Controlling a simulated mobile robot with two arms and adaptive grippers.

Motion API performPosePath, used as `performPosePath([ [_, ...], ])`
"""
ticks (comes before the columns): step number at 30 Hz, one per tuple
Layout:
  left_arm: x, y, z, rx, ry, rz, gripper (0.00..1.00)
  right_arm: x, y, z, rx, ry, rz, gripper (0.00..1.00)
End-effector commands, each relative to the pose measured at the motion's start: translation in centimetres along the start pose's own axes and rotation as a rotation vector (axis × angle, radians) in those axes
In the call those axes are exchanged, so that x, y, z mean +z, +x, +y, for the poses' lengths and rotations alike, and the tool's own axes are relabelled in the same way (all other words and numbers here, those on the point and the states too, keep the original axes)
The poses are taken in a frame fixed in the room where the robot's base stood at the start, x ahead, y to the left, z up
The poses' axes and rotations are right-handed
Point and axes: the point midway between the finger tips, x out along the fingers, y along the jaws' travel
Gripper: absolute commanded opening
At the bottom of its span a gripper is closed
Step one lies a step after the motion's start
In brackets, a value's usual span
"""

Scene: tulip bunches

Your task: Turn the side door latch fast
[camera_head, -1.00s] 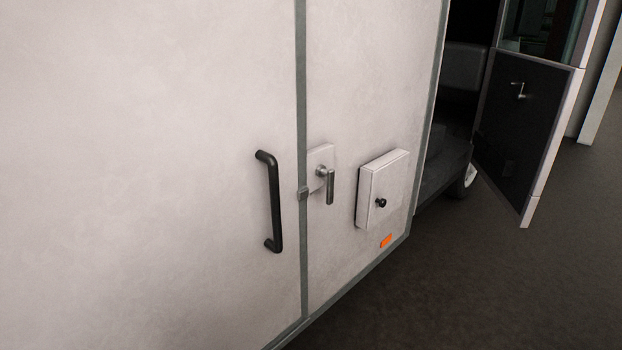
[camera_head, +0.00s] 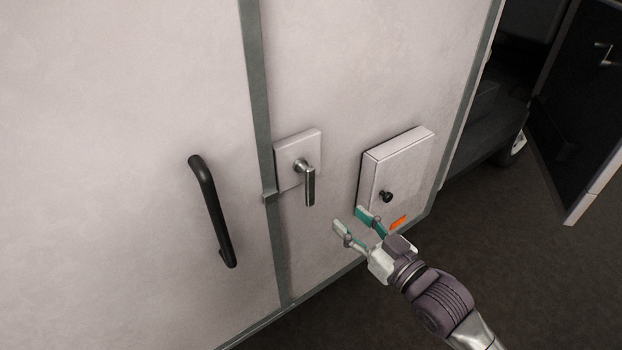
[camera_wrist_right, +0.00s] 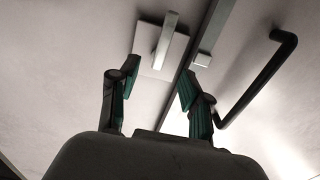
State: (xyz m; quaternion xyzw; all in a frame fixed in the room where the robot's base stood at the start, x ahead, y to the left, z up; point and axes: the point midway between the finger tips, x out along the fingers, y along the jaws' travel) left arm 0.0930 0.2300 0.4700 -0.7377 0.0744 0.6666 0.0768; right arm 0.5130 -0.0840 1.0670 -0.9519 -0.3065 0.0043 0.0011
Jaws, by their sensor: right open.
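The side door latch is a metal lever (camera_head: 309,186) on a pale square plate (camera_head: 298,148), just right of the grey door seam. The lever hangs straight down. My right gripper (camera_head: 348,220) is open and empty, below and to the right of the lever and apart from it. In the right wrist view the lever (camera_wrist_right: 163,42) and its plate show ahead, above and between the two open fingers (camera_wrist_right: 155,85). The side door (camera_head: 120,200) appears closed against the seam. My left gripper is in neither view.
A black door handle (camera_head: 213,215) stands out left of the seam. A white box (camera_head: 400,165) with a black knob (camera_head: 386,196) juts from the wall beside my right gripper. An orange marker (camera_head: 398,222) sits below it. An open dark vehicle door (camera_head: 585,110) is at far right.

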Motion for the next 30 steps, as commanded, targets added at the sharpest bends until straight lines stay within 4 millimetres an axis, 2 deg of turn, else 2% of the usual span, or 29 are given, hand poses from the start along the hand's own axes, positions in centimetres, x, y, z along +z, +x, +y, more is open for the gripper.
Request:
performPosePath([
  [5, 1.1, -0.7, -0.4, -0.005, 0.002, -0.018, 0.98, -0.8, 1.8, -0.2, -0.007, -0.001, 0.011, 0.48],
  [9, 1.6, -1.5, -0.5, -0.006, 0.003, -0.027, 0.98, -0.9, 4.6, -0.2, -0.006, 0.000, 0.010, 0.48],
  [15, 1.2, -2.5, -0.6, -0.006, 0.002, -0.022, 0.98, -0.9, 8.9, -0.3, -0.006, -0.001, 0.009, 0.48],
  [21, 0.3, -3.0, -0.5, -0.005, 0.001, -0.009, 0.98, -0.8, 12.1, -0.3, -0.006, -0.001, 0.008, 0.48],
  [25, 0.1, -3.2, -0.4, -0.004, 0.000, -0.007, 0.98, -0.6, 13.2, -0.3, -0.006, -0.002, 0.007, 0.48],
  [30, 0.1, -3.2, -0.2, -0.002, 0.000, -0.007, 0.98, -0.6, 13.7, -0.3, -0.006, -0.002, 0.008, 0.48],
])
